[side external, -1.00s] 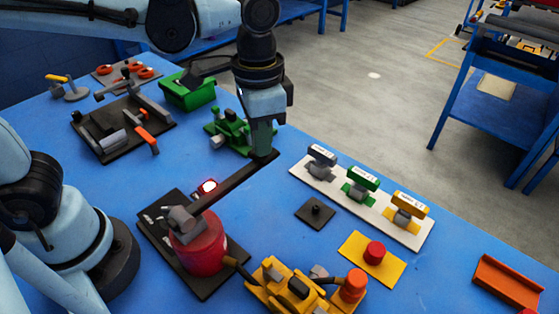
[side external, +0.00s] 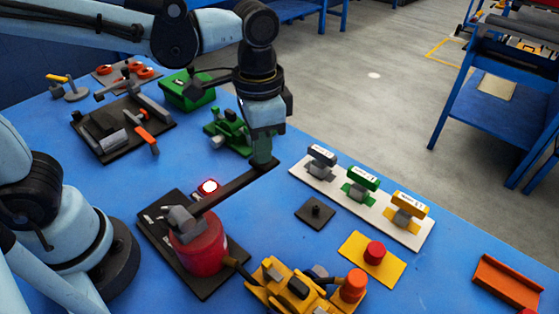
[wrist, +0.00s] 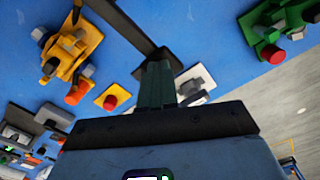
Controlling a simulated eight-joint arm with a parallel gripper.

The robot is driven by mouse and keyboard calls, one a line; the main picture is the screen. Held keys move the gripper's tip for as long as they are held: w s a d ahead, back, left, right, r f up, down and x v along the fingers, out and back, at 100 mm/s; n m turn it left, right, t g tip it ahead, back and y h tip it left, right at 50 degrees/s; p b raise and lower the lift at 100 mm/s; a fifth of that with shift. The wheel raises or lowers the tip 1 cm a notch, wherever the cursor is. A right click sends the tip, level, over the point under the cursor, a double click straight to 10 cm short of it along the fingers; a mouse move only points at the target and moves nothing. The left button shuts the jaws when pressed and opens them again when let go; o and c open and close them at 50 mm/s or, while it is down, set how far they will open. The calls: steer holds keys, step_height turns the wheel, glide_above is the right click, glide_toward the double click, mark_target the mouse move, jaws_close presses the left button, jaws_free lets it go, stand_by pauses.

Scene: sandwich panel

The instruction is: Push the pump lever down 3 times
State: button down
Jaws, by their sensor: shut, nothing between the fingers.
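The pump has a red cylinder (side external: 200,250) on a dark base plate (side external: 160,235), with a grey pivot block on top. Its long dark lever (side external: 232,190) runs from that block toward the upper right, its outer end low over the blue table. My gripper (side external: 262,161) is shut and empty, pointing down, with its fingertips at the top of the lever's outer end and apparently touching it. In the wrist view the shut fingers (wrist: 156,75) meet the dark lever (wrist: 125,25); the exact contact is hidden.
A lit red lamp (side external: 208,187) stands beside the lever. A green clamp device (side external: 230,132) is just behind my gripper. A white strip with three coloured handles (side external: 320,177) lies to the right. A yellow device (side external: 290,288) is in front.

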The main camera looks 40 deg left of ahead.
steer(key=shift+f, duration=0.3)
steer(key=shift+r, duration=3.45)
steer(key=shift+r, duration=0.1)
steer(key=shift+r, duration=2.45)
steer(key=s+a+f+n+t, duration=0.1)
steer(key=a+f+n+t, duration=0.5)
steer(key=a+f, duration=0.5)
steer(key=shift+a+t, duration=0.6)
steer(key=shift+a, duration=0.4)
